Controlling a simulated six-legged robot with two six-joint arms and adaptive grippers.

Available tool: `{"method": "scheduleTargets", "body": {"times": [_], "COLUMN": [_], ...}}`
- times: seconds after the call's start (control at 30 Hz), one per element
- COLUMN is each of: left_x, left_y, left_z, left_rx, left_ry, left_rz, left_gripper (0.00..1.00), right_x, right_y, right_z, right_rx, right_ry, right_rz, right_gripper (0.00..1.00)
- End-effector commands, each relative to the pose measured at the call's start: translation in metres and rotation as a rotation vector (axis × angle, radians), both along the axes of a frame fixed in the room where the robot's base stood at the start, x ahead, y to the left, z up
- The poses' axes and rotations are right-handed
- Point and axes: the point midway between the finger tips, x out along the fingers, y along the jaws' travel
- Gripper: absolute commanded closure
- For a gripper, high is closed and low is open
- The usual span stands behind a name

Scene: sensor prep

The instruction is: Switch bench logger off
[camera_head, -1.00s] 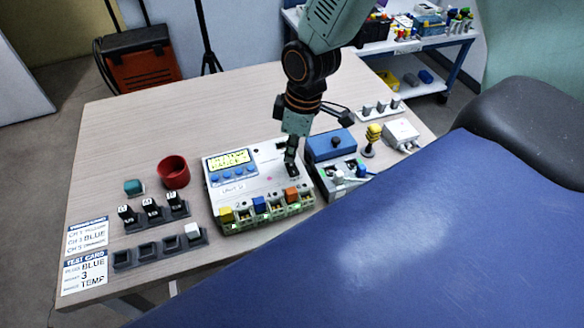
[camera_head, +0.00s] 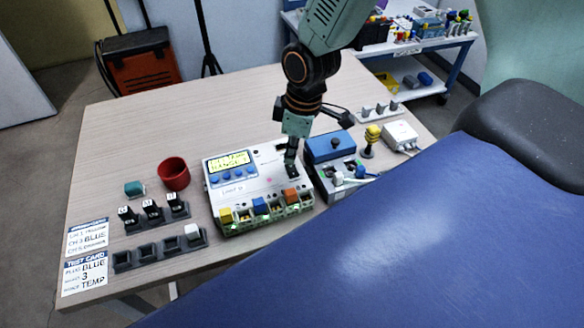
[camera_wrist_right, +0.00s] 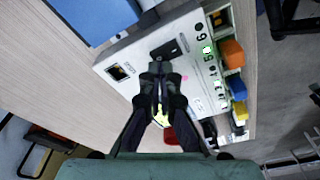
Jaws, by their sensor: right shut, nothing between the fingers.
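The bench logger (camera_head: 258,192) is a white box on the table with a lit yellow display (camera_head: 227,161), blue buttons below it, and yellow, blue and orange plugs along its front edge. It also shows in the right wrist view (camera_wrist_right: 140,52). My right gripper (camera_head: 291,172) is over the right part of the logger's top, pointing down. In the right wrist view its fingertips (camera_wrist_right: 158,70) are together and empty, close to a black rocker switch (camera_wrist_right: 168,50) on the logger. I cannot tell if they touch it. My left gripper is not in view.
A blue box (camera_head: 330,146) and a grey device with a lever stand right of the logger. A red cup (camera_head: 174,174), a teal block (camera_head: 133,188) and black holders (camera_head: 160,249) are on the left. Printed cards (camera_head: 85,273) lie at the table's left edge. A blue padded surface (camera_head: 400,240) fills the front right.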

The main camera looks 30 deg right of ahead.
Motion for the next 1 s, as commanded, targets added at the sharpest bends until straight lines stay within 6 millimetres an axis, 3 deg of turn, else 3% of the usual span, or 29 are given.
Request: {"method": "scheduleTargets", "body": {"times": [1.0], "left_x": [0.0], "left_y": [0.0], "left_z": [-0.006], "left_rx": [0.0], "left_ry": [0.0], "left_rz": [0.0], "left_gripper": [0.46], "right_x": [0.0], "right_y": [0.0], "right_z": [-0.01], "right_rx": [0.0], "right_ry": [0.0], "right_rz": [0.0], "right_gripper": [1.0]}}
